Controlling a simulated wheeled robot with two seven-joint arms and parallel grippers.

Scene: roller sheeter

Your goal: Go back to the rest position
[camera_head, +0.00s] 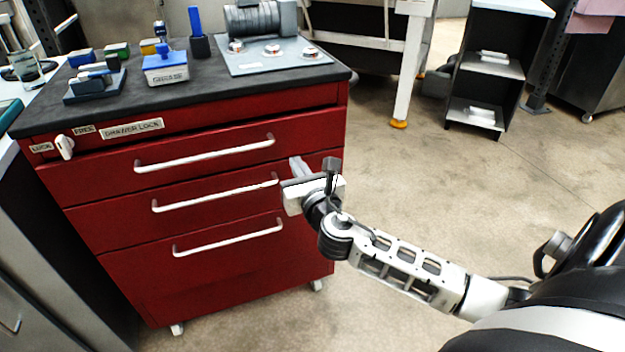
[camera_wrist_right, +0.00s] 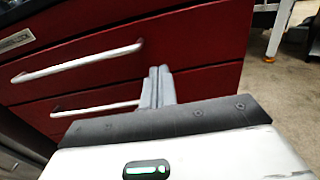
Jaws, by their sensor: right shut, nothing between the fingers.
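My right gripper (camera_head: 298,166) is in front of the right part of the red drawer cabinet (camera_head: 215,285). In the right wrist view its two grey fingers (camera_wrist_right: 158,88) are together with nothing between them. The fingers are close to the right end of the middle drawer's handle (camera_head: 215,192); whether they touch it I cannot tell. The upper drawer handle (camera_head: 205,153) lies above and to the left, and the wrist view also shows it. All the drawers look closed. My left gripper is not in view.
The cabinet's dark top (camera_head: 205,98) bears a grease box (camera_head: 165,68), several small boxes and a grey plate with knobs (camera_head: 272,54). A lock lever (camera_head: 65,146) sits at the front's upper left. A shelf unit (camera_head: 490,70) stands behind right. Floor (camera_head: 480,190) right of the cabinet is clear.

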